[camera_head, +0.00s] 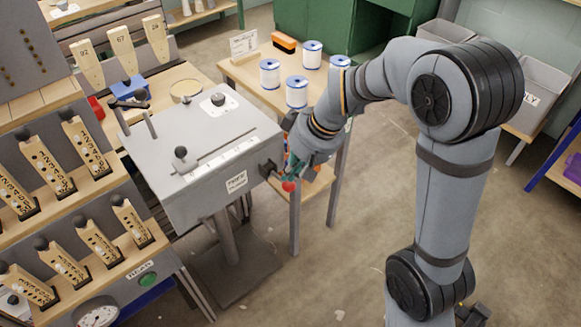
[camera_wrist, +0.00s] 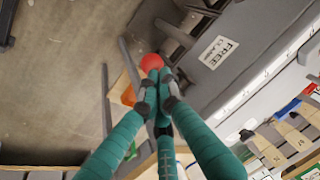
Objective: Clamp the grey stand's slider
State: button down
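The grey stand (camera_head: 200,145) is a box on a post, with a slot, a white scale and black knobs on top. A black knob (camera_head: 181,153) stands near the slot's left end. A red ball knob (camera_head: 289,186) is at the stand's right side, below a black block (camera_head: 269,168). My gripper (camera_head: 288,178) is at the red ball, partly hidden by my arm. In the wrist view, the teal fingertips (camera_wrist: 159,78) are together at the red ball (camera_wrist: 151,63), which shows just beyond them. I cannot tell whether they grip it. A label reading "FREE" (camera_wrist: 219,52) is beside it.
A wooden table (camera_head: 245,75) with white spools (camera_head: 297,91) and an orange-and-black object (camera_head: 284,42) is close behind my gripper. Racks of numbered wooden pieces (camera_head: 85,147) stand at the left. The floor (camera_head: 360,240) right of the stand is open.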

aim_at(293, 184)
jog(key=f+b, duration=0.2)
jog(key=d+b, duration=0.1)
jog(key=shift+s+f, duration=0.4)
jog(key=f+b, duration=0.2)
jog(key=b, duration=0.1)
jog(key=f+b, duration=0.1)
jog(key=shift+s+d, duration=0.15)
jog(key=shift+s, duration=0.1)
jog(key=s+d+r+p, duration=0.3)
jog(key=s+d+r, duration=0.2)
jog(key=d+r, duration=0.3)
jog(key=shift+s+d+p, duration=0.35)
jog(key=shift+p, duration=0.05)
dwell(0.5)
